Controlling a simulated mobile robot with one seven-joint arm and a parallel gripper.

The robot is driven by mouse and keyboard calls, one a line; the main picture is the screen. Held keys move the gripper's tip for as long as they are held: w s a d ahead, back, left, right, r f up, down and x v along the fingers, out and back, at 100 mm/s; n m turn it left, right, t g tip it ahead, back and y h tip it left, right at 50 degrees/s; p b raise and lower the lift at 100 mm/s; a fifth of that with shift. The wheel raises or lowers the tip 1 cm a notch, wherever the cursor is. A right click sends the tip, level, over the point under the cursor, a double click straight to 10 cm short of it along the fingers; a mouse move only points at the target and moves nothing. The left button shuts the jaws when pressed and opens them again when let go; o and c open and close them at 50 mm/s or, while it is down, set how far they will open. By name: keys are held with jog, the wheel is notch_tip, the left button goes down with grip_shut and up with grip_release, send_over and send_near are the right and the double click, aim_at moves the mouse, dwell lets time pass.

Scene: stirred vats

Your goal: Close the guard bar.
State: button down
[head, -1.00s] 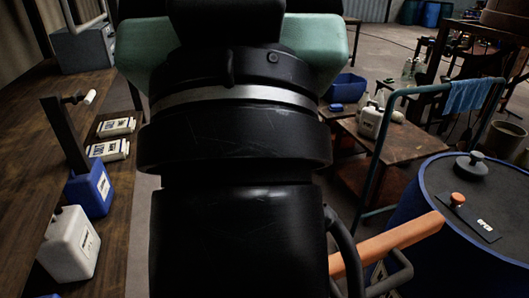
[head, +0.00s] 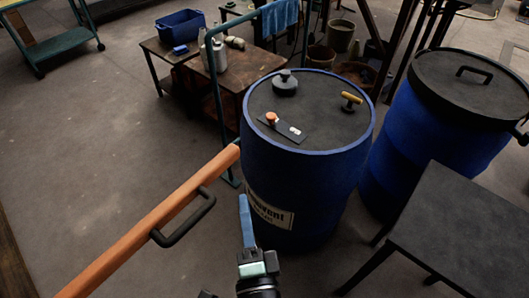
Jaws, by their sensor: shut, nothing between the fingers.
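The guard bar (head: 150,222) is a long orange bar in the head view. It runs from the lower left edge up to the near left side of the blue vat (head: 300,185). A black loop handle (head: 185,218) is fixed on its near side. My gripper (head: 242,200) points up the picture from the bottom, with blue fingers together and nothing held. It shows right of the handle and in front of the vat's labelled side, apart from the handle. Whether it touches the vat cannot be told.
A second blue drum with a black lid (head: 468,85) stands right. A dark table (head: 470,225) fills the lower right. A wooden bench (head: 245,85) with bottles and a green rail (head: 243,25) with a blue cloth stand behind. The floor at left is clear.

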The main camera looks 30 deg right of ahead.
notch_tip(320, 180, down, 3)
jog(key=s+d+m+g, duration=0.1)
jog(key=s+d, duration=0.1)
jog(key=p, duration=0.2)
send_near(239, 155)
jog(key=w+d, duration=0.2)
jog(key=d, duration=0.1)
jog(key=shift+w+a+f+h, duration=0.15)
jog(key=shift+w+a, duration=0.15)
jog(key=shift+w, duration=0.55)
jog(key=shift+w+a+r+h, duration=0.15)
jog(key=shift+w+a, duration=0.1)
jog(key=shift+w, duration=0.65)
jog(key=shift+f, duration=0.1)
